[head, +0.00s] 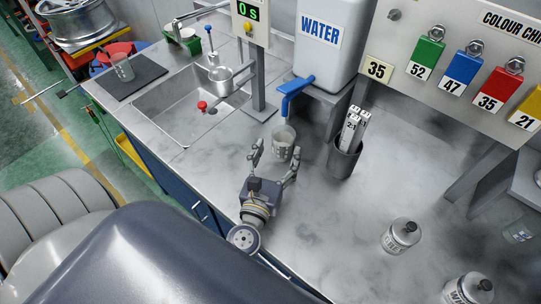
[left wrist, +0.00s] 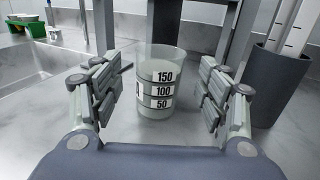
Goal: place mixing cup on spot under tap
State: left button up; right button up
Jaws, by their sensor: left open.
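The mixing cup (head: 283,144) is a clear cup with 150, 100 and 50 marks. It stands upright on the counter under the blue tap (head: 293,88) of the white WATER tank (head: 333,38). In the left wrist view the cup (left wrist: 161,88) is between and just beyond the two fingers, with a gap on each side. My left gripper (head: 273,160) is open and empty, pointing at the cup; it also shows in the left wrist view (left wrist: 160,110). My right gripper is not in view.
A dark holder (head: 343,160) with numbered strips stands right of the cup. A metal sink (head: 190,108) lies to the left, with a post carrying a green display (head: 247,12) beside it. Bottles (head: 401,235) stand at the front right. The counter between is clear.

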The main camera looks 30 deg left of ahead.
pick_arm(q)
jog(key=b+v, duration=0.1)
jog(key=v, duration=0.3)
jog(key=shift+s+d+f, duration=0.1)
jog(key=shift+s+f, duration=0.05)
jog(key=shift+s, duration=0.1)
jog(key=shift+s+d+b, duration=0.15)
jog(key=shift+s+b, duration=0.25)
jog(key=shift+s, duration=0.25)
